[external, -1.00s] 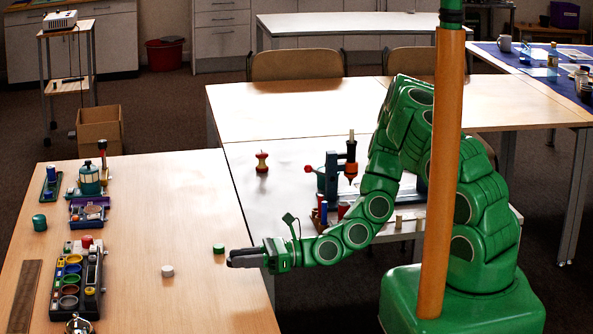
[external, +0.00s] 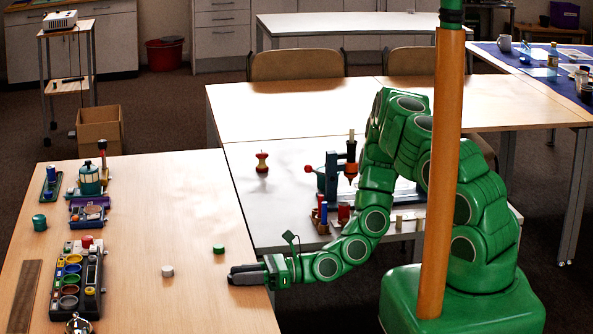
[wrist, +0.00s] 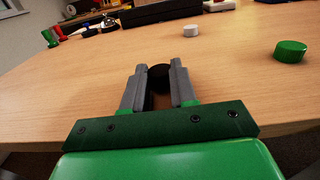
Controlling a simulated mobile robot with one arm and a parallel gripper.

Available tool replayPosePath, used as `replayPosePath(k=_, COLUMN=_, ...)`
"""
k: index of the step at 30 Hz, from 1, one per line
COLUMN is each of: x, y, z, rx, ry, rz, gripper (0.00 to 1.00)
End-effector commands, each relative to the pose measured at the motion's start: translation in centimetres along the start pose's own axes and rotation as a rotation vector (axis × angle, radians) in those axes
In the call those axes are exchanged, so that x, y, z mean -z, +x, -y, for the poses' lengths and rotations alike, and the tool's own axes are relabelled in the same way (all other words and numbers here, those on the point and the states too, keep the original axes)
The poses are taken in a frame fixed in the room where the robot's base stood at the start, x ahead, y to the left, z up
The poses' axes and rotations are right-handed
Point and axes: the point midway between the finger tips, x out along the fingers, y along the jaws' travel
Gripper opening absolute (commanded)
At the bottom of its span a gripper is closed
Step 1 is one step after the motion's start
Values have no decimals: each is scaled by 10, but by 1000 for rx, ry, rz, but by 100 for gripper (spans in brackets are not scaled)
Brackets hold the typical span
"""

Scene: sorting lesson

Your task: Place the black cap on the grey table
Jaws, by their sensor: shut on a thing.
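The black cap (wrist: 159,74) shows in the wrist view between the two grey fingertips of my gripper (wrist: 158,84). The fingers are shut on it, with the wooden table just below. In the external view my gripper (external: 247,274) is low over the right edge of the wooden table (external: 180,215). There the cap cannot be told apart from the dark fingers. I cannot tell whether the cap touches the wood. The grey table (external: 250,205) stands behind and to the right of my gripper, beyond the wooden table's edge.
A green cap (external: 219,248) and a white cap (external: 167,271) lie on the wooden table close to my gripper. A tray of coloured pots (external: 70,290) is at the left.

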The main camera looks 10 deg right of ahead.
Motion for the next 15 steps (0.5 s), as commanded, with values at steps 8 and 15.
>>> replayPosePath(k=8, x=2, y=0, z=0, rx=0, ry=0, rz=0, gripper=52)
replayPosePath(k=15, x=2, y=0, z=0, rx=0, ry=0, rz=0, gripper=52)
